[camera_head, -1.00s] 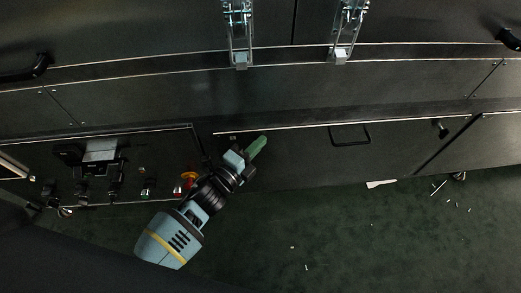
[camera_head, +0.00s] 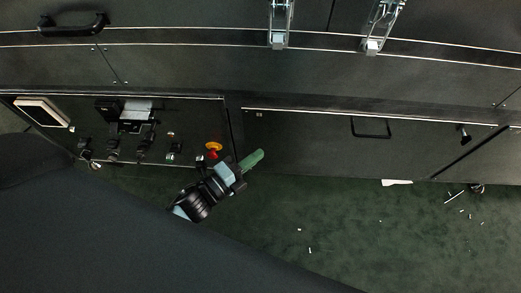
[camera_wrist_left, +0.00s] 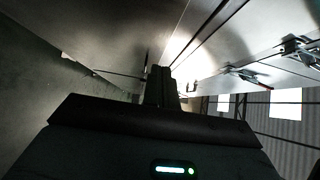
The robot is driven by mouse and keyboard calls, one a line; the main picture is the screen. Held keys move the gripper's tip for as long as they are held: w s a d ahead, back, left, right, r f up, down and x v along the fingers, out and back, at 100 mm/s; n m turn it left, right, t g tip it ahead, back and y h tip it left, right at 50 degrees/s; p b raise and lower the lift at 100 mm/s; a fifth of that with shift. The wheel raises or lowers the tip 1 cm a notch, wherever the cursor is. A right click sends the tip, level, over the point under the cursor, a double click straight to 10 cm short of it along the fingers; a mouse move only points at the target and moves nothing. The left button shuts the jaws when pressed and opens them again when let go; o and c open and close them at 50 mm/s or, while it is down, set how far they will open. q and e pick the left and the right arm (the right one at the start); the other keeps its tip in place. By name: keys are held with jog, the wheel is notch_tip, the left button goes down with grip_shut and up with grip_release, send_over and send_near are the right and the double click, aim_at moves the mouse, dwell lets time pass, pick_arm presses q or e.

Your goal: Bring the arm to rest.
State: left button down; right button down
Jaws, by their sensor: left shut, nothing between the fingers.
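My left gripper (camera_head: 251,160) shows in the head view near the middle, with green fingers pointing up and right. It is shut and empty, in front of the dark lower panel beside the control panel (camera_head: 185,130). Its forearm is partly hidden behind a large dark shape at the lower left. In the left wrist view the gripper (camera_wrist_left: 161,75) shows as a dark shape at the centre, pointing along the machine's side. My right gripper is in neither view.
The dryer's dark wall fills the upper head view, with two metal latches (camera_head: 280,25), a black handle (camera_head: 73,24) and a drawer-like handle (camera_head: 370,128). A red and yellow button (camera_head: 213,148) sits close to my left gripper. The green floor (camera_head: 350,230) has scattered white scraps.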

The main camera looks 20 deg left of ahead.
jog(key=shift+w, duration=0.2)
